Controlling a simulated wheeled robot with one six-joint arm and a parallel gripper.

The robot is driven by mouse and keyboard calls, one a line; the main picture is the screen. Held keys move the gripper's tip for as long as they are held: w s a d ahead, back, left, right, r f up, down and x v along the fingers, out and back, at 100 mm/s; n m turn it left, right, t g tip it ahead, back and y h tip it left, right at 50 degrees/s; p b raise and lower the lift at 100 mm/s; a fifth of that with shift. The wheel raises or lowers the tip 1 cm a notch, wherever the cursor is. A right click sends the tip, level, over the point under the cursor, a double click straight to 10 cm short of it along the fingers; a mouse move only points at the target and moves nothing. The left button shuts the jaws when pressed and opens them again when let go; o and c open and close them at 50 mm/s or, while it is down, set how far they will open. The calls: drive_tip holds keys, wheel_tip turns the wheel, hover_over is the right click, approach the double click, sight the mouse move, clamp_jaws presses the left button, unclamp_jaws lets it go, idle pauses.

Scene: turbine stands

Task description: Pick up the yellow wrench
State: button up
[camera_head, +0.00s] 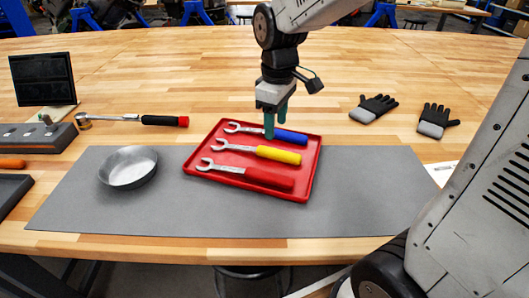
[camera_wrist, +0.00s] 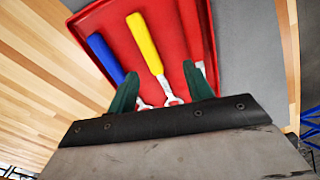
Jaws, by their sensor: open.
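The yellow wrench (camera_head: 262,152) lies in the middle of a red tray (camera_head: 308,178), between the blue wrench (camera_head: 280,134) and the red wrench (camera_head: 255,176). Its yellow handle points right in the head view and its metal jaw points left. In the wrist view the yellow wrench (camera_wrist: 145,42) runs down between the fingers, with its open end partly hidden by my gripper. My gripper (camera_head: 275,128) is open with green fingers and is above the tray, near the blue wrench in the head view. It also shows in the wrist view (camera_wrist: 160,88), with nothing held.
The tray stands on a grey mat (camera_head: 360,190). A metal bowl (camera_head: 128,168) is to the left. A ratchet (camera_head: 150,120) lies behind the bowl. Two black-grey gloves (camera_head: 374,107) (camera_head: 436,119) lie at the right. The wood behind the tray is mostly clear.

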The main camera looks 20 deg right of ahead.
sight(265, 148)
drive_tip(key=shift+n, duration=0.8)
drive_tip(key=w+f, duration=0.1)
drive_tip(key=w, duration=0.1)
drive_tip(key=w+a+f, duration=0.1)
drive_tip(key=w+f, duration=0.1)
drive_tip(key=shift+f, duration=0.1)
wheel_tip(265, 148, down, 8)
drive_tip(key=shift+w+r, duration=0.15)
clamp_jaws()
